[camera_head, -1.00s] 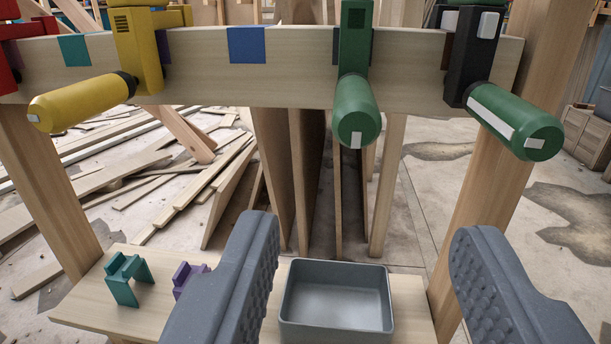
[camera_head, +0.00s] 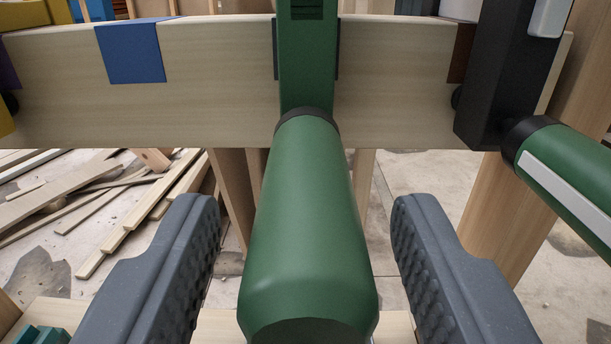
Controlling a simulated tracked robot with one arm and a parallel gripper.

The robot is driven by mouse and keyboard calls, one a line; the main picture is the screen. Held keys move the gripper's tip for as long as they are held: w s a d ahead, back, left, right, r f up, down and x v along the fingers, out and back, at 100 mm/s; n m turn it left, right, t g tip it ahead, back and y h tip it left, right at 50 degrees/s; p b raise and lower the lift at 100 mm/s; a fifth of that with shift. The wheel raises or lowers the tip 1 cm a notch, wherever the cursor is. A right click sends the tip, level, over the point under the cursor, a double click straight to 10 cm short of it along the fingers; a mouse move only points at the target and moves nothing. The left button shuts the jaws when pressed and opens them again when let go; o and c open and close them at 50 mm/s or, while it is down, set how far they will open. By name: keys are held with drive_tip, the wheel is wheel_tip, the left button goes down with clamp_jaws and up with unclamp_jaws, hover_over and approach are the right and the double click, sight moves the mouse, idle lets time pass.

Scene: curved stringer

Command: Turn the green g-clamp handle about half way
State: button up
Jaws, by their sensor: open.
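The green g-clamp's handle (camera_head: 308,220) is a thick green cylinder that points toward me from the middle of the view. Its black collar (camera_head: 308,120) joins it to the green clamp body (camera_head: 307,65) on the wooden stringer (camera_head: 400,100). My gripper (camera_head: 305,225) is open, with one grey ridged finger on each side of the handle. A gap shows between each finger and the handle, so neither appears to touch it. The white mark at the handle's end is not visible now.
A black clamp (camera_head: 505,75) with a green, white-striped handle (camera_head: 570,180) is close on the right, near my right finger. A blue patch (camera_head: 130,52) marks the stringer at left. Part of a yellow clamp (camera_head: 5,110) shows at the left edge. Planks (camera_head: 150,205) lie on the floor behind.

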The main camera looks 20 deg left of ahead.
drive_tip(key=shift+w+a, duration=0.15)
drive_tip(key=shift+w, duration=0.2)
